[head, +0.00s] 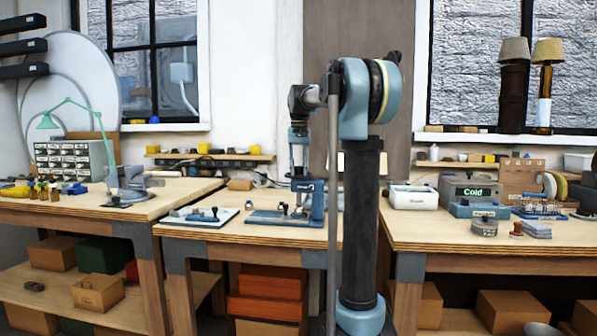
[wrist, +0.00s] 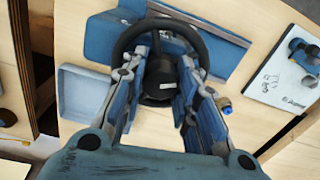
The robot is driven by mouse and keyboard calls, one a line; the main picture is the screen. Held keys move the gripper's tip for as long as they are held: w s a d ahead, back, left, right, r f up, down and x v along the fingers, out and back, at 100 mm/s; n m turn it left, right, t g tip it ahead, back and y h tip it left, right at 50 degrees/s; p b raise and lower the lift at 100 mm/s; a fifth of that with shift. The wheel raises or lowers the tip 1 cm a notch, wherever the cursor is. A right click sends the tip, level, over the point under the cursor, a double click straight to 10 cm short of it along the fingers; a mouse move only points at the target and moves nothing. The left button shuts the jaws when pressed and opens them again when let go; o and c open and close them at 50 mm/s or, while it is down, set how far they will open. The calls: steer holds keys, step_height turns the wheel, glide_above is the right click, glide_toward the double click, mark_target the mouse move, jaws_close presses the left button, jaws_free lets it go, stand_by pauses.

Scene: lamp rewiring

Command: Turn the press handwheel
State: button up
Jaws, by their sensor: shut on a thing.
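The press is a small blue bench press (head: 316,205) on the middle workbench. Its black handwheel (wrist: 197,34) shows from above in the wrist view, with a dark hub between my fingers. My gripper (wrist: 163,62) reaches down over the wheel with one finger on each side of the hub, inside the far arc of the rim, and is shut on the handwheel. In the head view my gripper (head: 299,168) points down at the top of the press. The wheel is hard to make out there, and the exact finger contact is not clear.
A white board with small parts (head: 200,216) lies left of the press; it also shows in the wrist view (wrist: 290,75). A pale blue square tray (wrist: 84,92) is beside the press. A "Cold" display unit (head: 470,194) stands on the right bench.

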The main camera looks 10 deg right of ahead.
steer(key=n, duration=0.6)
steer(key=shift+w, duration=0.1)
steer(key=n, duration=0.6)
steer(key=shift+n, duration=0.3)
stand_by(0.3)
steer(key=o, duration=0.8)
steer(key=shift+c, duration=0.2)
step_height(320, 180, up, 12)
steer(key=shift+f, duration=0.1)
